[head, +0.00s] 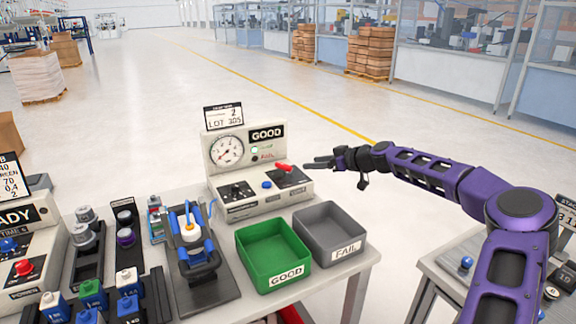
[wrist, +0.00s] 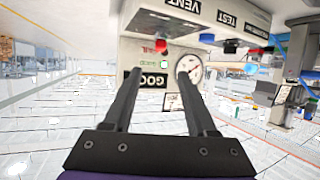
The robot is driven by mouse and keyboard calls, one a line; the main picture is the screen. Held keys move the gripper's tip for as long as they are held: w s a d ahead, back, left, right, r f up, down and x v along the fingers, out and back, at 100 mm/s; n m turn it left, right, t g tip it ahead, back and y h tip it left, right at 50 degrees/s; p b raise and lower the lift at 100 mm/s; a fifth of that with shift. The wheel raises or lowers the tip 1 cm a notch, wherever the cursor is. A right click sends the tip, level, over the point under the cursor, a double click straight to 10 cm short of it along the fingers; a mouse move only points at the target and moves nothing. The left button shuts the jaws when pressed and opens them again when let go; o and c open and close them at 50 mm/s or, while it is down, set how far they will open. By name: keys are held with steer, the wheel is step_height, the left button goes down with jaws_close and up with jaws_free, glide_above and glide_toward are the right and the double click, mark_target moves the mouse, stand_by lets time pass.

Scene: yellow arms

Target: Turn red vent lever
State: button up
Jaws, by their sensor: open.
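The red vent lever (head: 284,167) sits on the right part of the sloped panel of a white test station (head: 232,208). It also shows in the wrist view (wrist: 161,45), where the picture is upside down, near the VENT label. My gripper (head: 308,164) is just to the right of the lever in the head view, at about its height. In the wrist view my gripper's two dark fingers (wrist: 160,75) are apart with nothing between them. The lever appears beyond the fingertips, roughly between them; I cannot see contact.
The station has a gauge (head: 227,151), a blue button (head: 267,184) and a black knob (head: 236,188). A green GOOD bin (head: 286,275) and a grey FAIL bin (head: 345,250) stand in front. A fixture (head: 190,240) stands at left.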

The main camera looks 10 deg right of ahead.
mark_target(285, 165)
steer(key=x, duration=1.2)
steer(key=shift+w+a+f+p, duration=0.1)
steer(key=shift+f+p, duration=0.05)
steer(key=shift+p, duration=0.2)
jaws_close()
